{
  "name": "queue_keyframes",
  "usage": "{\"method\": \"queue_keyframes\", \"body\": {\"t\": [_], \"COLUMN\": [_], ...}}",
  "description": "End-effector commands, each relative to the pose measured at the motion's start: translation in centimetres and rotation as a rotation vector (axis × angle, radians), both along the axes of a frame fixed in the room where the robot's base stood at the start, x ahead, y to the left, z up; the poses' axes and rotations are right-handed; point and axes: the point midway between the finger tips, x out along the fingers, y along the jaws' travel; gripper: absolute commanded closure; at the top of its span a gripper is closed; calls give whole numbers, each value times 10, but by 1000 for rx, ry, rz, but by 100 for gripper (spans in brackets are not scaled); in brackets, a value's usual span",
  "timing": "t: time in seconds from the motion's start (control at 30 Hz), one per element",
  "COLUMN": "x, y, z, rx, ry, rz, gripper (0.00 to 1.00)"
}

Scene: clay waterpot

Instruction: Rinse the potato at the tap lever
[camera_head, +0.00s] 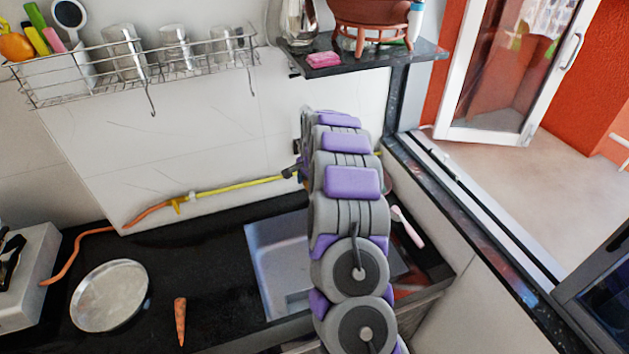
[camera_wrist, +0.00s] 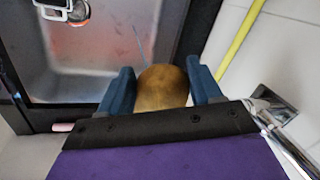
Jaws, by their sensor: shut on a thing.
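In the wrist view my gripper (camera_wrist: 162,92) is shut on a brown potato (camera_wrist: 161,88), with one blue finger on each side of it. The potato is at the edge of the metal sink (camera_wrist: 105,50). A thin bluish streak (camera_wrist: 140,42) shows just beyond the potato; I cannot tell for sure whether it is water. A chrome fitting (camera_wrist: 275,110), perhaps part of the tap, is at the right. In the head view my arm covers much of the sink (camera_head: 280,255) and hides the potato, gripper and tap lever.
A round metal plate (camera_head: 110,296) and a carrot (camera_head: 180,320) lie on the black counter (camera_head: 215,290). A yellow hose (camera_head: 240,186) runs along the wall. A wire rack (camera_head: 150,70) and a shelf with a clay pot (camera_head: 370,12) are above. A window opening is at the right.

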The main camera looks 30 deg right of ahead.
Motion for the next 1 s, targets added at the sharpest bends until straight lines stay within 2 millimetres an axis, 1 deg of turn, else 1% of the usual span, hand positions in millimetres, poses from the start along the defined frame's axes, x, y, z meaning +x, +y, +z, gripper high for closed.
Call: {"method": "queue_keyframes", "body": {"t": [0.13, 0.47, 0.7, 0.87, 1.0], "x": [0, 6, 10, 10, 8], "y": [3, -2, 3, 7, 6], "z": [1, 1, 0, 1, 2], "rx": [-3, 3, 2, -1, -2], "ry": [1, -3, -3, -3, -2], "rz": [1, 2, 1, 2, 1], "gripper": [94, 95, 95, 95, 95]}}
